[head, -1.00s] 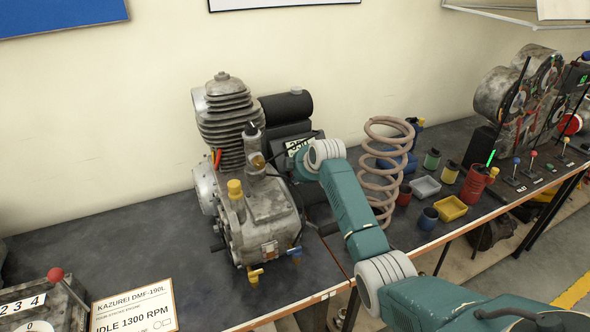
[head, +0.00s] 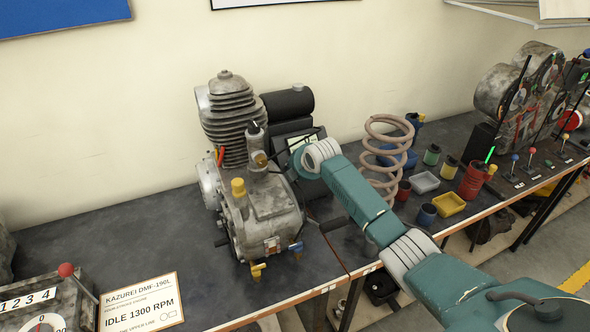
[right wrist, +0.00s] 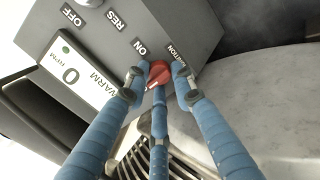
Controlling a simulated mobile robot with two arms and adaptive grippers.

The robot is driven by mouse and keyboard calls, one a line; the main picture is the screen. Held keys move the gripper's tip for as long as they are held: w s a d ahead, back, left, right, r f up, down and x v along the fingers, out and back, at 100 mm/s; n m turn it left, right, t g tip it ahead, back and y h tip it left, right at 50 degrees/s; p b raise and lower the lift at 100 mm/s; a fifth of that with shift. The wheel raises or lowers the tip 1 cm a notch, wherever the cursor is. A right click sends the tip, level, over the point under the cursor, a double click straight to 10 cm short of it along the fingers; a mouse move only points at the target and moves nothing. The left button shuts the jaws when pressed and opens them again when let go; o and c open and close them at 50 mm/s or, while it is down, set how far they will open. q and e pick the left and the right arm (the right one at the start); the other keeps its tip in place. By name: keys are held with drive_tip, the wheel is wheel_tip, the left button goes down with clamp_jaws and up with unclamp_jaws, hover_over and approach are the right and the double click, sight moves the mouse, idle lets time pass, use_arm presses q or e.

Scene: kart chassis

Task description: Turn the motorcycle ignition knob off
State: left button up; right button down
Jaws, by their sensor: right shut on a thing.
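A red ignition knob (right wrist: 158,74) sits on a grey panel (right wrist: 190,25) marked OFF, RES, ON and IGNITION in the right wrist view. The knob lies by the ON label, with a pale mark towards its lower left. My right gripper (right wrist: 154,80) has its blue fingers around the knob and is shut on it. In the head view my right arm reaches in from the lower right to the control box (head: 302,145) beside the engine (head: 250,190). There its fingers and the knob are hidden. My left gripper is not in view.
A coil spring (head: 385,160) stands right of my forearm. Small cups and trays, including a yellow tray (head: 449,204), are farther right. A specification sign (head: 140,303) and a counter box (head: 45,300) are at the lower left.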

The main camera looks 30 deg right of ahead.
drive_tip(key=shift+s+d+f, duration=0.1)
drive_tip(key=shift+s+f, duration=0.05)
drive_tip(key=shift+f, duration=0.1)
drive_tip(key=c, duration=1.5)
unclamp_jaws()
drive_tip(key=shift+d, duration=0.1)
drive_tip(key=shift+r, duration=0.15)
drive_tip(key=v, duration=1.2)
